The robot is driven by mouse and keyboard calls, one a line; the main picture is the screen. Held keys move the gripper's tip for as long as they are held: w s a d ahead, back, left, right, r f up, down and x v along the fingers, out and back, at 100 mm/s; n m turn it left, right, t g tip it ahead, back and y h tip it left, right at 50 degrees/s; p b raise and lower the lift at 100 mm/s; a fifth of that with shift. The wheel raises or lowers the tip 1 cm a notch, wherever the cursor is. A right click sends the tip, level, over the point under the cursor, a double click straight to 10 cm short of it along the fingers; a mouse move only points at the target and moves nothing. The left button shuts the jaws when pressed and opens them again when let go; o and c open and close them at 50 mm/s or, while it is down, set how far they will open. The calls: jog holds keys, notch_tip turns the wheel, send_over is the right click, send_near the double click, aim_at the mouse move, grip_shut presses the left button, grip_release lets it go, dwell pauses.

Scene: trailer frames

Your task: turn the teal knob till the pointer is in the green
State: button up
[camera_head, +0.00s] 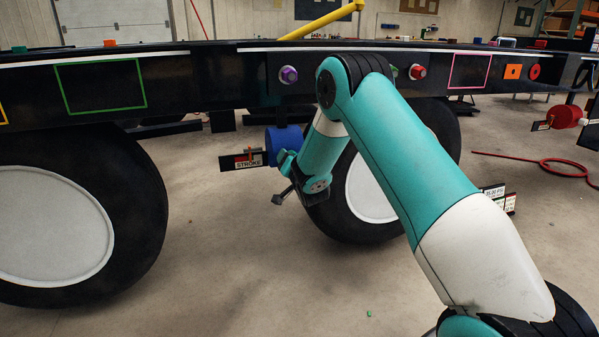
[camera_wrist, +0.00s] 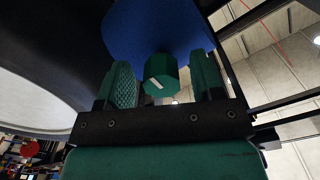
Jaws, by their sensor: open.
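The teal knob (camera_wrist: 160,75) is a dark, many-sided knob with a white mark, on the end of a blue cylinder (camera_wrist: 150,28) under the trailer frame. The cylinder also shows in the head view (camera_head: 283,140). My gripper (camera_wrist: 163,66) is open, one finger on each side of the knob, with a visible gap on both sides. In the head view my gripper (camera_head: 287,160) is at the cylinder's lower end and hides the knob. A black plate (camera_head: 232,163) reading STROKE stands left of the cylinder, with a small orange upright piece; I cannot make out a green zone.
The dark trailer rail (camera_head: 200,80) runs above, with a purple knob (camera_head: 288,75) and a red knob (camera_head: 417,72). Large wheels stand left (camera_head: 140,220) and behind my arm (camera_head: 350,225). The concrete floor (camera_head: 230,240) between them is clear. A red hose (camera_head: 545,165) lies right.

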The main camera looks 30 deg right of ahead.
jog(key=b+v, duration=1.1)
jog(key=v, duration=0.5)
jog(key=shift+s, duration=0.2)
jog(key=shift+a+r, duration=0.1)
jog(key=shift+r, duration=0.1)
